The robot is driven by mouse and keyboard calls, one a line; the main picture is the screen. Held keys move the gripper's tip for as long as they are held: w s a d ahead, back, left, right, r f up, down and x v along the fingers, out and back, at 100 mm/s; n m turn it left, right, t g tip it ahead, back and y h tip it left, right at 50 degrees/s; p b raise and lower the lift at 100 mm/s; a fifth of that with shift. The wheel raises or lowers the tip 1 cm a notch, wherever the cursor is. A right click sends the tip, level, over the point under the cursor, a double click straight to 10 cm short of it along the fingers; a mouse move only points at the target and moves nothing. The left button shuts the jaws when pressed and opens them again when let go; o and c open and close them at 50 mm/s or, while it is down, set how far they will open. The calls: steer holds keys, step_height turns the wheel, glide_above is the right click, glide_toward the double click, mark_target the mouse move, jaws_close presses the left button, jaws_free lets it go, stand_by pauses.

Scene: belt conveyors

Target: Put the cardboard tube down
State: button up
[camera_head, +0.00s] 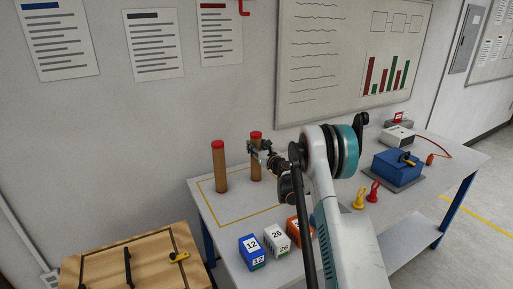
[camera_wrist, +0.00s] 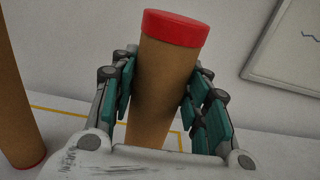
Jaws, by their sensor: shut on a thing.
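The cardboard tube (camera_wrist: 163,85), brown with a red cap, is between the teal finger pads of my gripper (camera_wrist: 160,100) in the wrist view. The pads close on it from both sides. In the head view this tube (camera_head: 256,172) is upright over the back of the table, inside the yellow outline, with my gripper (camera_head: 262,152) at its upper part. I cannot tell whether its base touches the tabletop. A second brown tube with a red cap (camera_head: 219,168) stands upright to its left, apart from it; its lower part (camera_wrist: 15,105) shows in the wrist view.
Numbered boxes, blue (camera_head: 251,252) and white (camera_head: 277,240), and an orange box sit near the table's front edge. Yellow (camera_head: 360,198) and red (camera_head: 374,191) items and a blue box (camera_head: 398,165) are to the right. A wooden crate (camera_head: 150,262) is at lower left. The wall is close behind.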

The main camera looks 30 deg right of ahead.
steer(key=o, duration=1.4)
steer(key=shift+f, duration=0.1)
steer(key=shift+r, duration=0.25)
steer(key=s+p, duration=0.1)
steer(key=s, duration=1.1)
steer(key=shift+d+p, duration=0.2)
steer(key=shift+p, duration=0.2)
steer(key=shift+f, duration=0.1)
